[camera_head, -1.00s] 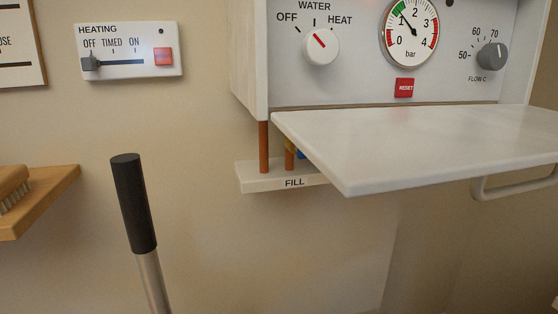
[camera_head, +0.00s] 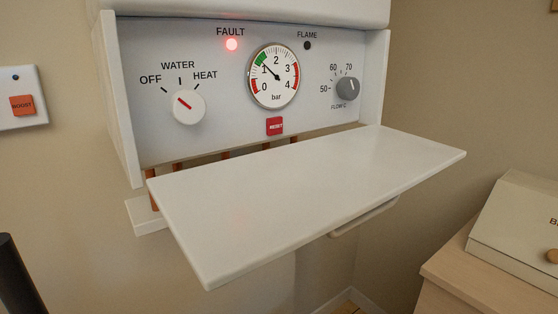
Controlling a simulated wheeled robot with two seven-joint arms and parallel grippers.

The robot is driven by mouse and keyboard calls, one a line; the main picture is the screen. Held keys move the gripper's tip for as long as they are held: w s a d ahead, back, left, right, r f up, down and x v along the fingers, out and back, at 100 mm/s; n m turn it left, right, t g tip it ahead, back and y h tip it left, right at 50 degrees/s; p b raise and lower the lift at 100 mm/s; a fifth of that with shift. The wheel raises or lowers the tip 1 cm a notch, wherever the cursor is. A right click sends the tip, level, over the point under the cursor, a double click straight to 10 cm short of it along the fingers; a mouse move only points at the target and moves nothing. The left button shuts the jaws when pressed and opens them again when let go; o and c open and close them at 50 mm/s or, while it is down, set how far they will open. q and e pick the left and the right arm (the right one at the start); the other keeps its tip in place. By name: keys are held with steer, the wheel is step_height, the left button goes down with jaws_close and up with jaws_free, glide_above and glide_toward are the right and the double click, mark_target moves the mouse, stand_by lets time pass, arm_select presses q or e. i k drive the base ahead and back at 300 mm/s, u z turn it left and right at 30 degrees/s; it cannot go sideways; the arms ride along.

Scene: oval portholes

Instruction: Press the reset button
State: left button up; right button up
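The red reset button (camera_head: 274,126) is a small square on the lower part of the white boiler's control panel (camera_head: 225,134), just below the round pressure gauge (camera_head: 273,76). Its lettering is blurred. The FAULT lamp (camera_head: 232,44) glows red, and the FLAME lamp (camera_head: 307,45) is dark. The gauge needle points near 1 bar. Neither of my grippers is in view.
A white flap (camera_head: 310,192) juts out open below the panel, with a handle (camera_head: 365,217) underneath. A water knob (camera_head: 188,104) and a grey flow knob (camera_head: 347,88) flank the gauge. A cream box (camera_head: 520,225) stands on a wooden cabinet (camera_head: 455,270) at the right. A dark-gripped handle (camera_head: 18,275) stands lower left.

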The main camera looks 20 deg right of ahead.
mark_target(274, 124)
steer(key=u, duration=1.8)
steer(key=k, duration=1.1)
steer(key=z, duration=1.85)
